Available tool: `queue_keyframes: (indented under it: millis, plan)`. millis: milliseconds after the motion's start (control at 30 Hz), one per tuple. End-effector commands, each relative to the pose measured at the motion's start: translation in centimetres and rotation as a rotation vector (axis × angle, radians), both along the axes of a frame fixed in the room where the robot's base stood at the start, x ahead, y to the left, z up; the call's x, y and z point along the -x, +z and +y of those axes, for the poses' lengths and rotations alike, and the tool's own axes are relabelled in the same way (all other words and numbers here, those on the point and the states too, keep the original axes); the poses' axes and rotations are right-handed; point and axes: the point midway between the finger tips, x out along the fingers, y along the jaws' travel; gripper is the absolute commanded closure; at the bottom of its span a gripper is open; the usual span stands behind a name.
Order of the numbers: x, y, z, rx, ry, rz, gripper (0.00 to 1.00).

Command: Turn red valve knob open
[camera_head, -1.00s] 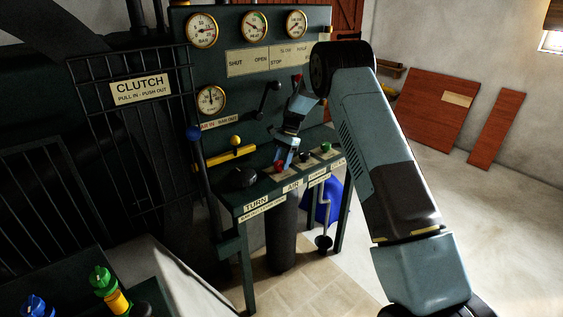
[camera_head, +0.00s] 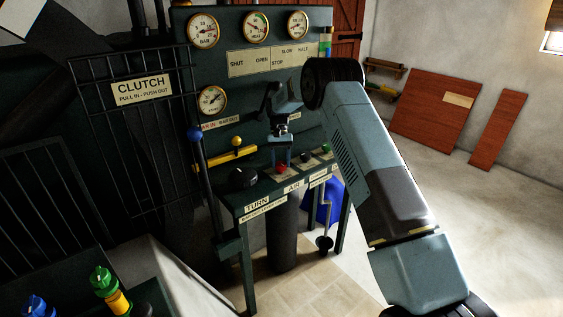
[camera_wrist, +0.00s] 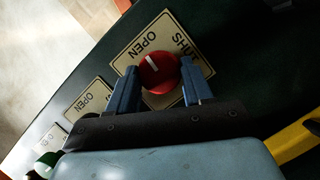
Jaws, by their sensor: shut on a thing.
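The red valve knob (camera_wrist: 158,75) is round, with a white pointer mark. It sits on a cream plate (camera_wrist: 130,60) lettered OPEN and SHUT. In the wrist view the mark leans towards the word OPEN. My gripper (camera_wrist: 161,87) has its blue fingers on opposite sides of the knob, shut on it. In the head view the knob (camera_head: 281,169) shows small on the sloping console, below my gripper (camera_head: 283,158), and is partly hidden by the fingers.
A black knob (camera_head: 243,178) and a green knob (camera_head: 325,149) flank the red one on the console. A yellow lever (camera_head: 232,155) stands to the left. Gauges and a lettered panel (camera_head: 270,60) rise behind. A blue-balled clutch lever (camera_head: 194,134) is farther left.

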Motion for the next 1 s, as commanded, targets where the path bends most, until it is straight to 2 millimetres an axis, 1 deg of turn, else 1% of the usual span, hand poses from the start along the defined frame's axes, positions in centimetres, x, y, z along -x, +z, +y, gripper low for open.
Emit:
queue_keyframes:
  millis: [100,333,867,900,1000]
  plan:
    - [-0.08,0.17,0.25,-0.003,0.063,-0.005,0.80]
    - [-0.04,0.13,0.23,-0.002,0.140,-0.003,0.80]
    - [0.09,-0.03,0.18,-0.001,0.164,0.002,0.80]
    - [0.09,-0.05,0.17,-0.001,0.164,0.002,0.49]
    - [0.10,-0.06,0.16,-0.001,0.164,0.002,0.39]
